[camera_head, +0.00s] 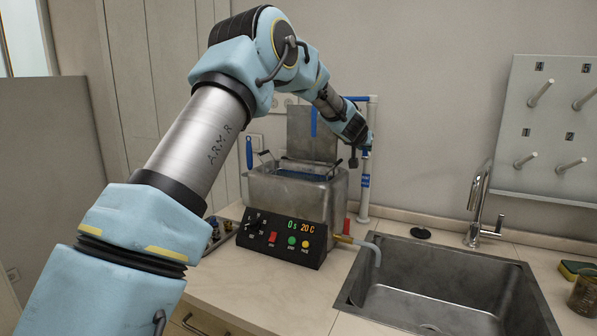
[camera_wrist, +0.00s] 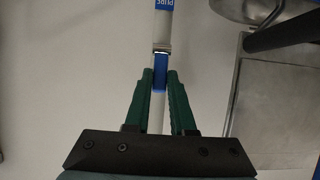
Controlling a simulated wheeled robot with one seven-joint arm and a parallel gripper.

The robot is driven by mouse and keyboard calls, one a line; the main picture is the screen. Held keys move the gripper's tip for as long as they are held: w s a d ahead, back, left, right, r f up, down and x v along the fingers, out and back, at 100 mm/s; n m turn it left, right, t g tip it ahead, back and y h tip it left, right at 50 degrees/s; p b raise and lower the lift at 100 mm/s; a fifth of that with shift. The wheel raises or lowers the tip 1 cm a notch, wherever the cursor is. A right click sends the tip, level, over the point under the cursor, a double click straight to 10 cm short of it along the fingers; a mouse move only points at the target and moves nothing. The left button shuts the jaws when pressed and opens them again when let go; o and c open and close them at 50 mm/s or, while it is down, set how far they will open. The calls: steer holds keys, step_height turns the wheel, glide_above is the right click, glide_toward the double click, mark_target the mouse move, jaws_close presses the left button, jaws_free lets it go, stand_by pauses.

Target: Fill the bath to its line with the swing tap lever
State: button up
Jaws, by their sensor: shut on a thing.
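The metal bath (camera_head: 335,198) stands on the counter with its lid (camera_head: 310,135) raised. Blue shows inside under a wire basket, but I cannot tell the water level or see the line. A white tap pipe (camera_head: 364,200) with a blue label rises behind the bath's right side. My gripper (camera_wrist: 160,76) is shut on a blue piece (camera_wrist: 161,66) on the white pipe, apparently the tap lever. In the head view the gripper's tips are partly hidden by my wrist.
The control box (camera_head: 281,239) in front reads 0 s and 20 C. A drain hose (camera_head: 377,250) bends into the sink (camera_head: 440,290) at the right. A faucet (camera_head: 478,205) stands behind the sink, and a peg board (camera_head: 555,125) hangs above. The front counter is clear.

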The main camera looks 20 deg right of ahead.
steer(key=shift+r, duration=0.1)
stand_by(0.6)
steer(key=shift+w+d+r+p, duration=0.1)
steer(key=shift+w+d+p, duration=0.25)
steer(key=shift+p, duration=0.45)
steer(key=shift+w+d, duration=0.1)
steer(key=shift+w, duration=0.05)
steer(key=shift+w+d+p, duration=0.3)
steer(key=shift+d+p, duration=0.05)
steer(key=shift+p, duration=0.5)
steer(key=o, duration=1)
